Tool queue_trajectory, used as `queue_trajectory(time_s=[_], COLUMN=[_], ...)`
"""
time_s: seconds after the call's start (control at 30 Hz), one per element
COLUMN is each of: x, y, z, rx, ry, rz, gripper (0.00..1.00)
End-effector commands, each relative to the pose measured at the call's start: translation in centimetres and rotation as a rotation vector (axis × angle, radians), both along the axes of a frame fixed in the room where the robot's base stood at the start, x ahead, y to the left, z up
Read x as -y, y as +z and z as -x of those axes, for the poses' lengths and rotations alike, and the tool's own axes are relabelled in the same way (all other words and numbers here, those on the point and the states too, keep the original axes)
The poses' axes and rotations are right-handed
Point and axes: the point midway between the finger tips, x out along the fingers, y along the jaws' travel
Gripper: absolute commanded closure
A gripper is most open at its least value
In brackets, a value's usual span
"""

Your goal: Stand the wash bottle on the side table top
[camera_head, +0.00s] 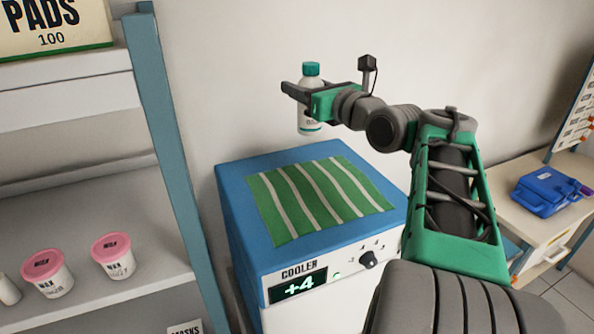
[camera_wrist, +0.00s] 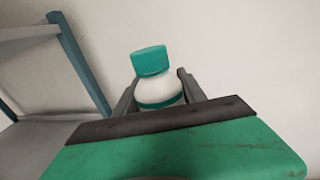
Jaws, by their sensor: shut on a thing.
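The wash bottle (camera_head: 311,112) is white with a teal cap and a printed label. My gripper (camera_head: 296,94) is shut on it and holds it upright in the air, above the back of the blue cooler. In the wrist view the bottle (camera_wrist: 160,84) stands between the two fingers (camera_wrist: 158,95), tilted slightly in the picture. Its lower part is hidden there by my gripper's body. A wooden-topped table (camera_head: 522,165) stands at the right and may be the side table; part of it is hidden behind my arm.
The blue cooler (camera_head: 235,180) carries a green-and-white striped cloth (camera_head: 320,195). Shelving with a blue post (camera_head: 165,130) and pink-lidded tubs (camera_head: 112,255) stands at the left. A blue case (camera_head: 548,192) lies on the right table. The wall is close behind.

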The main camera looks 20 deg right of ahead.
Motion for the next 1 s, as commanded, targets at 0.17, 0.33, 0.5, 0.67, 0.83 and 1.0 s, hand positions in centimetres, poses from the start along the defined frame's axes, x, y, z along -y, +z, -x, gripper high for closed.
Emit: queue_trajectory(time_s=[0.17, 0.33, 0.5, 0.67, 0.83, 1.0], x=[0.5, 2.1, 3.9, 4.8, 5.4, 5.4], y=[-1.1, -3.4, -6.1, -8.3, -10.1, -12.9], z=[-1.7, -6.1, -9.9, -11.8, -13.0, -12.8], rx=[0.001, 0.001, -0.002, 0.001, 0.000, 0.001], ry=[0.004, 0.009, 0.006, 0.004, 0.003, 0.001], rz=[0.000, -0.001, -0.004, 0.000, -0.001, 0.000], gripper=[1.00, 1.00, 1.00, 1.00, 1.00, 1.00])
